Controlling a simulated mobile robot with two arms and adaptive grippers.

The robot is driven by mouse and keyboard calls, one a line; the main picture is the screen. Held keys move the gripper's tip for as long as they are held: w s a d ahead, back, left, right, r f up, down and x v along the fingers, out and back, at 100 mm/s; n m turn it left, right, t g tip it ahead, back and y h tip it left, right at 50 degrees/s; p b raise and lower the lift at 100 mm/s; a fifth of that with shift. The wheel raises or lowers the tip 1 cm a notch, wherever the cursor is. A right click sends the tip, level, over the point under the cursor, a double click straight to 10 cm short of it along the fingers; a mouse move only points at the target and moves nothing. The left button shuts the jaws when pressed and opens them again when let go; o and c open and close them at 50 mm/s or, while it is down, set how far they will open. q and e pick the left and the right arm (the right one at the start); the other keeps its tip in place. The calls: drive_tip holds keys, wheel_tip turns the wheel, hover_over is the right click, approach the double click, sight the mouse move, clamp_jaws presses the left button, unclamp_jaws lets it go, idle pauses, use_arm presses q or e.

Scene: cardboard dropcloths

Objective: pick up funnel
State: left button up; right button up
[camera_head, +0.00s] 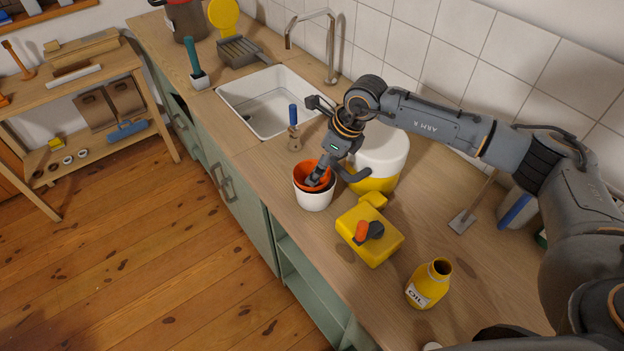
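An orange funnel (300,174) sits in a white pot (314,200) near the counter's front edge, with its lower part hidden inside. My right gripper (338,179) reaches down over it from the upper right. Its fingers are spread: one tip is over or inside the funnel's mouth, and the other curves down to the right of the pot, beside a white and yellow container. Whether a finger touches the funnel is not clear. My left gripper is not in view.
The white and yellow container (383,155) stands close right of my gripper. A blue-handled brush (294,128), sink (265,100) and tap (331,45) lie behind.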

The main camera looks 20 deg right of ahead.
drive_tip(key=p+x, duration=0.1)
drive_tip(key=x, duration=0.2)
drive_tip(key=shift+w+a+f, duration=0.1)
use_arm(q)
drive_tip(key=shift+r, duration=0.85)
use_arm(e)
drive_tip(key=shift+c, duration=0.2)
drive_tip(key=c, duration=0.9)
drive_tip(key=shift+c, duration=0.2)
